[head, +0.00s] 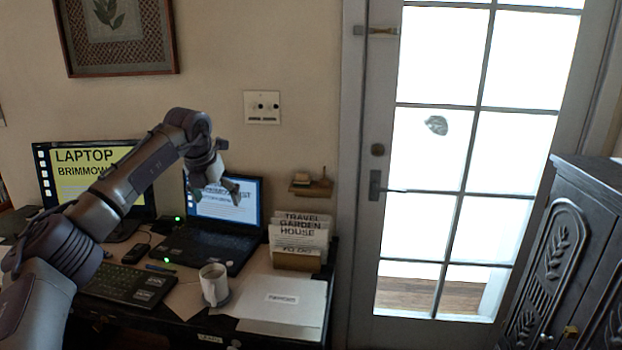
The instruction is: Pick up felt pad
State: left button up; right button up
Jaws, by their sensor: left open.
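I cannot pick out a felt pad for certain. A grey flat piece (226,301) shows under the white mug (214,284) on the desk and may be the pad; the mug covers most of it. My left gripper (216,190) is open and empty. It hangs in front of the open laptop's screen (245,212), above and behind the mug, apart from the grey piece. My right gripper is out of view.
The desk holds a keyboard (128,284), a phone (135,254), papers (283,299) and a book holder (296,261). A monitor (75,178) stands at left. A glazed door (430,235) and dark carved cabinet (575,250) are at right. The space above the papers is clear.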

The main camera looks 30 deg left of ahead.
aim_at(301, 180)
jog(key=i, duration=1.45)
